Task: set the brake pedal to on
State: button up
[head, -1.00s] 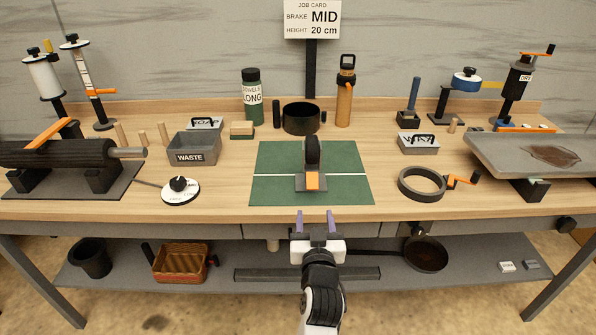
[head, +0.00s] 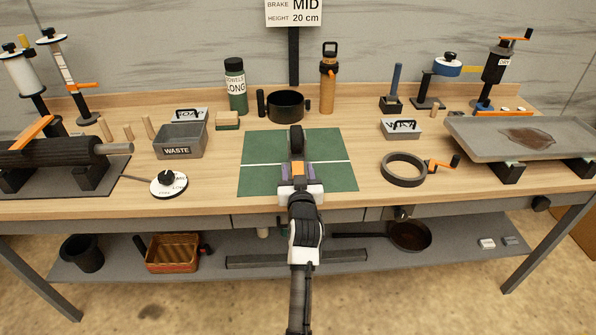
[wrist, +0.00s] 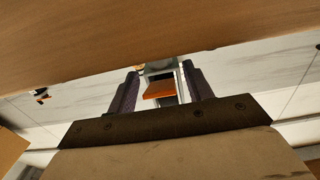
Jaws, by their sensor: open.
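A small device with an upright black wheel (head: 296,141) stands on the green mat (head: 262,178). The orange flap (head: 298,168) at its front looks like the brake pedal; its on or off setting cannot be read. My gripper (head: 299,173) is at the front of the device, its two purple fingers apart on either side of the flap in the head view. In the wrist view the orange flap (wrist: 160,89) shows between the open fingers (wrist: 160,74), with grey parts of the device behind it. Nothing is visibly held, and contact cannot be told.
The job card (head: 293,11) reads brake MID, height 20 cm. A white dial (head: 169,190) and a waste bin (head: 178,153) lie left of the mat. A black ring (head: 404,182) with an orange crank lies right. Bare wood surrounds the mat.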

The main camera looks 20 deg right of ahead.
jog(key=c, duration=1)
jog(key=f+b, duration=0.1)
jog(key=b, duration=0.2)
jog(key=shift+t, duration=0.3)
jog(key=shift+w+t+b, duration=0.1)
jog(key=shift+t+b, duration=0.2)
jog(key=shift+b, duration=0.75)
jog(key=shift+r, duration=0.3)
jog(key=o, duration=1)
